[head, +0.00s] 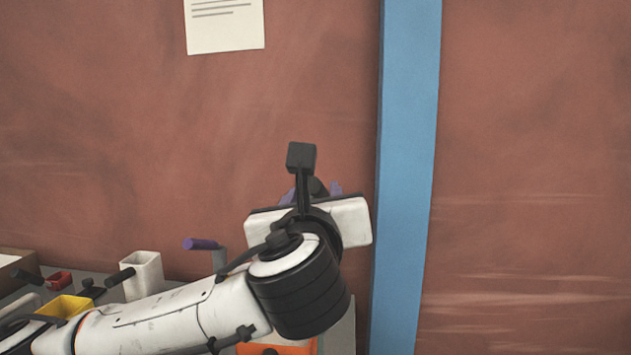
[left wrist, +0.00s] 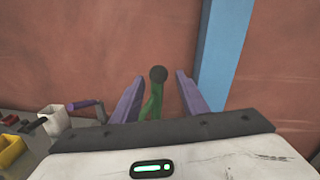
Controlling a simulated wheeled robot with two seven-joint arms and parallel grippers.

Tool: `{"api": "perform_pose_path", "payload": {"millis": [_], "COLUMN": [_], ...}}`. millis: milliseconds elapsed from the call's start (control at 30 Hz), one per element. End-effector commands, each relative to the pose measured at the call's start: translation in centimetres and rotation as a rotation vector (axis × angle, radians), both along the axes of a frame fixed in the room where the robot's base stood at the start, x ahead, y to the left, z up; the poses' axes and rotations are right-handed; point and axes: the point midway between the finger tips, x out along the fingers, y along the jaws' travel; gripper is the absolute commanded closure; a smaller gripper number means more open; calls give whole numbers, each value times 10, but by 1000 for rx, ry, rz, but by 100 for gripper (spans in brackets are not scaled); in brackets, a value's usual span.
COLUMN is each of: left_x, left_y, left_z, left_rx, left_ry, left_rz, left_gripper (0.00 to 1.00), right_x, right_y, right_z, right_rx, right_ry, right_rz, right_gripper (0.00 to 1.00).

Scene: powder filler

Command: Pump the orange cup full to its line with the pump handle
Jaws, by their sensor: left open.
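A green lever with a dark round knob (left wrist: 157,74), which looks like the pump handle, stands between the two purple fingers of my left gripper (left wrist: 159,80) in the left wrist view. The fingers are open, with a gap on both sides of the lever. In the head view my left gripper (head: 313,189) is mostly hidden behind its own wrist, and the dark knob (head: 318,187) just shows. An orange thing (head: 285,347) shows under my left forearm at the bottom; I cannot tell whether it is the orange cup. No fill line shows. My right gripper is out of view.
A crank with a purple grip (head: 201,243) stands left of my wrist. A white container (head: 143,274), a yellow bin (head: 67,306) and a small red box (head: 60,280) stand at the lower left. A blue post (head: 408,160) rises close on the right, before a reddish wall.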

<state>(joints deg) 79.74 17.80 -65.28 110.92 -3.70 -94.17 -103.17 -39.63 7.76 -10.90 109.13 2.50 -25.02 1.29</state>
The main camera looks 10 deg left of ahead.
Motion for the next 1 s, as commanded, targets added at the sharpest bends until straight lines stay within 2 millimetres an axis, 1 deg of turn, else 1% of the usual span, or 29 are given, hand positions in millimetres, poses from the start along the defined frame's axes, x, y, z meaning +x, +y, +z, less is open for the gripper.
{"api": "perform_pose_path", "payload": {"millis": [33, 100, 200, 300, 433, 667, 700, 767, 900, 933, 1000], "left_x": [11, 23, 37, 47, 53, 53, 53, 53, 53, 53, 53], "left_y": [2, 2, 3, 3, 3, 3, 3, 3, 3, 3, 3], "left_z": [1, 1, 0, 0, -1, -1, -1, -1, -1, -1, -1], "left_rx": [1, 0, -1, -2, -2, -2, -2, -2, -3, -3, -3], "left_ry": [3, 3, 2, 2, 2, 0, 1, 2, 2, 2, 2], "left_rz": [5, 4, 3, 0, -1, -2, -2, -1, -1, -1, -1], "left_gripper": [60, 60, 60, 60, 60, 60, 63, 73, 97, 100, 100], "right_x": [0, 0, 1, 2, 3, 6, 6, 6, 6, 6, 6], "right_y": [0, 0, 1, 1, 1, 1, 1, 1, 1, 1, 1], "right_z": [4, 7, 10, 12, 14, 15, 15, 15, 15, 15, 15], "right_rx": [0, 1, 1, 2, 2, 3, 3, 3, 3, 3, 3], "right_ry": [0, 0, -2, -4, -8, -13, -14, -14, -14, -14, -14], "right_rz": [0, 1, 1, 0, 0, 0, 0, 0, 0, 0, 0], "right_gripper": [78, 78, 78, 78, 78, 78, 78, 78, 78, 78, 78]}}
